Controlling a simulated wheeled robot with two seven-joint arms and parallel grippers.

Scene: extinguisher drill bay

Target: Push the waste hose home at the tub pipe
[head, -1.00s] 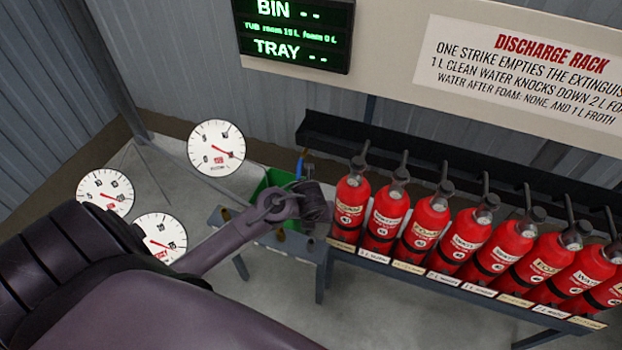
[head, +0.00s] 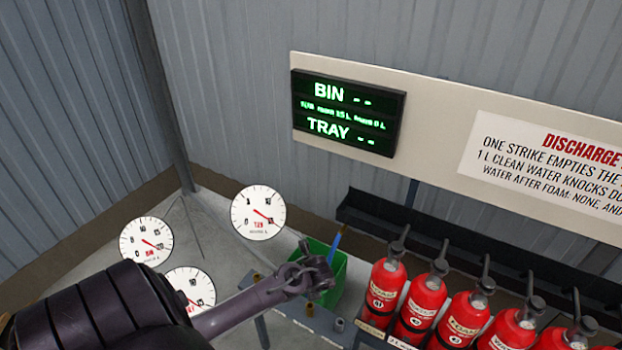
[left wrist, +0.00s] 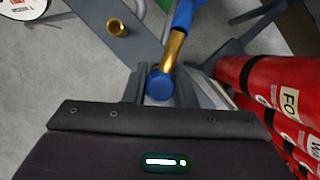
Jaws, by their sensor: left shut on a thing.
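The blue waste hose (head: 335,240) stands up beside the green tub (head: 343,275) in the head view. In the left wrist view the blue hose (left wrist: 183,14) runs to a brass neck (left wrist: 172,50), with a round blue end piece (left wrist: 160,86) below it. My left gripper (left wrist: 162,88) has its fingers on either side of that blue end piece and is shut on it. In the head view my left gripper (head: 319,276) is in front of the green tub and hides part of it. I cannot tell which fitting is the tub pipe. My right gripper is out of view.
A grey stand with a brass stub (left wrist: 117,24) lies close by in the left wrist view. Red extinguishers (head: 383,292) stand in a row just right of my gripper. Round gauges (head: 258,212) stand to the left. A lit display (head: 348,112) hangs on the wall.

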